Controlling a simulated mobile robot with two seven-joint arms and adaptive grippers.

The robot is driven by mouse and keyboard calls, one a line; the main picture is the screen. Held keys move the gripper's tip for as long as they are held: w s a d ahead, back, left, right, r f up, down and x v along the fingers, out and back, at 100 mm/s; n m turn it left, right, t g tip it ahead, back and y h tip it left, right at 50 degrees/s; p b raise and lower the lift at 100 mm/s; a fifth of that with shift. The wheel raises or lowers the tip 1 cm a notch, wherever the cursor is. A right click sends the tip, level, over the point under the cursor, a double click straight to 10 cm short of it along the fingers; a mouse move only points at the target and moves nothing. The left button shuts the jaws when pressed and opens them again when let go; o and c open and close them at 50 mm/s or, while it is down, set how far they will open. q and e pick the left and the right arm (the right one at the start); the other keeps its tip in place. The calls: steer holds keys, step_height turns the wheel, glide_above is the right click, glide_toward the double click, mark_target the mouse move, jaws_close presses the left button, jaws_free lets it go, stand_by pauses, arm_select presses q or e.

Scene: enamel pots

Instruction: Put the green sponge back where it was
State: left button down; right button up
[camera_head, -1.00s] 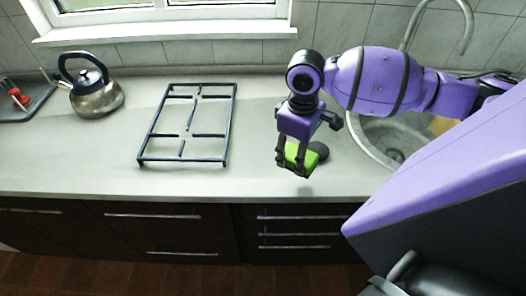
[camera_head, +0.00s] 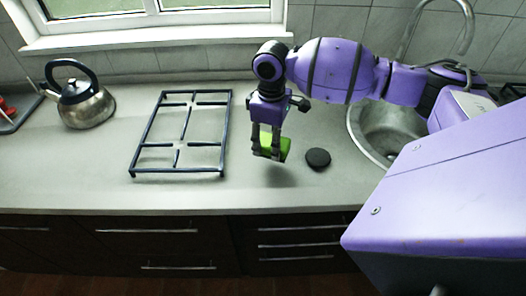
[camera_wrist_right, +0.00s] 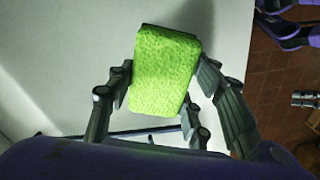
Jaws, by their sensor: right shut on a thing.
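The green sponge (camera_head: 272,146) is held between the fingers of my right gripper (camera_head: 266,150), which is shut on it. The sponge is above the worktop, between the pan grid and the black disc. In the right wrist view the sponge (camera_wrist_right: 166,70) sits between the gripper's fingers (camera_wrist_right: 160,95), with pale worktop behind it. My left gripper does not show in any view.
A dark pan grid (camera_head: 226,135) lies on the grey worktop (camera_head: 60,175) to the left of the sponge. A small black disc (camera_head: 318,158) lies to its right, before the sink (camera_head: 380,135). A kettle (camera_head: 85,105) stands at the left, beside a dark tray (camera_head: 22,118).

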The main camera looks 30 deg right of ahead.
mark_target(264, 160)
steer(key=shift+w+a+f, duration=0.35)
steer(key=shift+w+f, duration=0.3)
steer(key=shift+f, duration=0.2)
steer(key=f, duration=0.3)
steer(key=shift+w+a+f, duration=0.1)
steer(key=shift+w+f, duration=0.15)
steer(key=shift+f, duration=0.05)
steer(key=o, duration=1.3)
steer(key=shift+f, duration=0.1)
step_height(264, 160, up, 12)
steer(key=shift+r, duration=0.15)
